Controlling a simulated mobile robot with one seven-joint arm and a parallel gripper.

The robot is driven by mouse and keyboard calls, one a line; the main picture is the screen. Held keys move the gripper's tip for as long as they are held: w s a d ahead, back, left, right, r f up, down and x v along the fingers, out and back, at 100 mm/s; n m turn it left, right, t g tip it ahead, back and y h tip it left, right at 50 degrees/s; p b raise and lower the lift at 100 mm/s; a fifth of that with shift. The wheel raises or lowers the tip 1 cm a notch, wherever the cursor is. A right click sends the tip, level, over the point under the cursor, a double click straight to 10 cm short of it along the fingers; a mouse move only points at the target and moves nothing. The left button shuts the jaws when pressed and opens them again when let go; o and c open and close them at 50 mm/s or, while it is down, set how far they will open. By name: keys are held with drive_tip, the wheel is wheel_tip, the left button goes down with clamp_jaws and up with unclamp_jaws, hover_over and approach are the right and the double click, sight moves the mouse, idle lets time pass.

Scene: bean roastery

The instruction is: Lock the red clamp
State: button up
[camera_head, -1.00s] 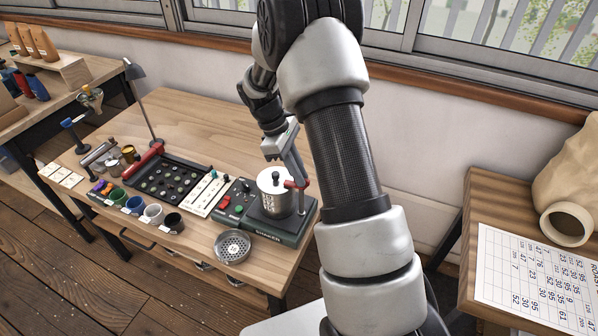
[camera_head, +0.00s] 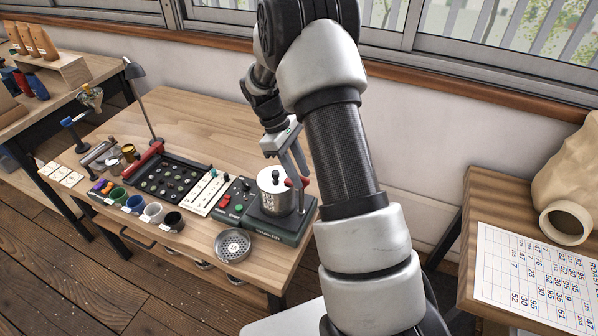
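The red clamp (camera_head: 305,182) shows as small red parts at the upper right side of a silver canister (camera_head: 272,198). The canister has a lid with a dark knob and stands on a dark green base. My gripper (camera_head: 298,174) points down at the canister's right side, right at the clamp. Its two grey fingers look spread apart, with red showing near their tips. The fingers hide part of the clamp. I cannot tell whether they touch it, or how its lever stands.
A round perforated metal dish (camera_head: 233,245) sits at the table's front edge. Left of the canister are a panel with red and green buttons (camera_head: 233,205), a white slider strip (camera_head: 208,190), a black tray (camera_head: 165,181) and several small cups. The wooden table (camera_head: 205,117) is clear behind them.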

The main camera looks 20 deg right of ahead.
drive_tip(key=shift+r, duration=0.1)
drive_tip(key=v, duration=1.7)
drive_tip(key=shift+r, duration=0.2)
